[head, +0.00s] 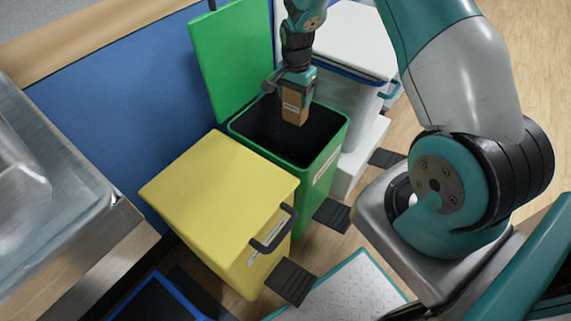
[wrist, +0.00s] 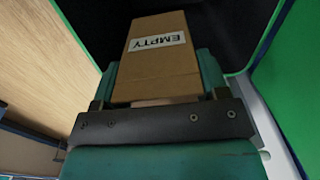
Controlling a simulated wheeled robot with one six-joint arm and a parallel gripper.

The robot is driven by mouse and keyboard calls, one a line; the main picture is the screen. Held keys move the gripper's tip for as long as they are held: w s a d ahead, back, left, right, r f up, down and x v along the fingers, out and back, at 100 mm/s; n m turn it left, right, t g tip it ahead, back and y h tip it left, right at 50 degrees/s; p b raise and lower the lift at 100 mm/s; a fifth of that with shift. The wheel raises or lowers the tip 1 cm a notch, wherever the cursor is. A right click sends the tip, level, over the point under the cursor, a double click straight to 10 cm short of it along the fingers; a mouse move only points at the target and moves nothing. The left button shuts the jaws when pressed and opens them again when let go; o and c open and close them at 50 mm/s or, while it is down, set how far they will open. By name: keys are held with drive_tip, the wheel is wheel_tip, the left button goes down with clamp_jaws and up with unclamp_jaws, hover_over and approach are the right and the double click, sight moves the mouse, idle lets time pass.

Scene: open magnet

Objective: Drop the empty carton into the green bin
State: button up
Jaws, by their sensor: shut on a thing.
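The empty carton (head: 294,108) is a small brown box with a white label. In the wrist view the carton (wrist: 157,68) shows the word EMPTY on that label. My gripper (head: 295,88) is shut on the carton and holds it over the open mouth of the green bin (head: 316,176). In the wrist view my gripper (wrist: 158,82) has a finger on each side of the carton. The green bin's lid (head: 233,60) stands raised at the back left. The bin's inside is dark, and its floor cannot be made out.
A yellow bin (head: 220,195) with its lid closed stands in front of the green bin. A white bin (head: 350,45) with a closed lid stands behind it. Black pedals (head: 332,215) stick out at floor level. A metal counter (head: 60,200) is at the left.

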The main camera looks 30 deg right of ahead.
sight(295, 110)
wheel_tip(295, 110, down, 6)
drive_tip(key=b, duration=0.4)
drive_tip(key=shift+r+b, duration=0.15)
drive_tip(key=shift+b, duration=0.25)
drive_tip(key=shift+r, duration=0.1)
drive_tip(key=o, duration=1)
drive_tip(key=shift+r, duration=0.1)
wheel_tip(295, 110, up, 17)
drive_tip(key=p, duration=0.3)
drive_tip(key=shift+r+p, duration=0.1)
drive_tip(key=shift+p, duration=0.25)
